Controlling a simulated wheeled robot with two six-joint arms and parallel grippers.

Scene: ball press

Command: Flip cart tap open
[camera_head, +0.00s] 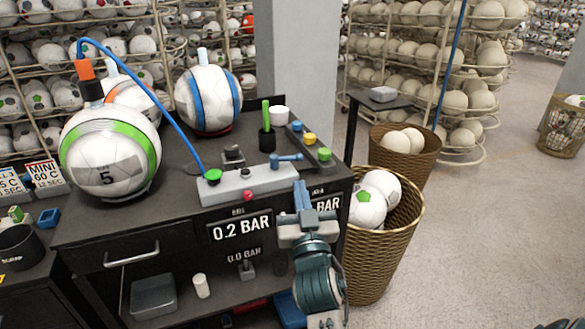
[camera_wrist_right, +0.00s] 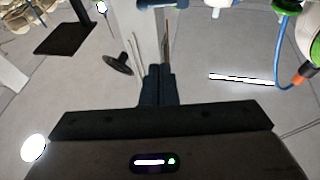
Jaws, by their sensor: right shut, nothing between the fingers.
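The cart's tap (camera_head: 287,161) has a blue lever and sits on the right end of a grey block (camera_head: 235,186) on the black cart top. The lever lies roughly sideways, pointing right. My right gripper (camera_head: 301,190) is just in front of the cart edge, right of and nearer than the tap, apart from it. Its fingers are shut and empty. They also show in the right wrist view (camera_wrist_right: 158,72), close together, with a blue part at the top edge that I cannot identify for sure. My left gripper is not in view.
A blue hose (camera_head: 152,97) runs from the block to a ball with a green band (camera_head: 110,150). A blue-striped ball (camera_head: 208,97) stands behind. Small knobs (camera_head: 310,139) line the right edge. A wicker basket of balls (camera_head: 400,240) stands right of the cart. Open floor lies farther right.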

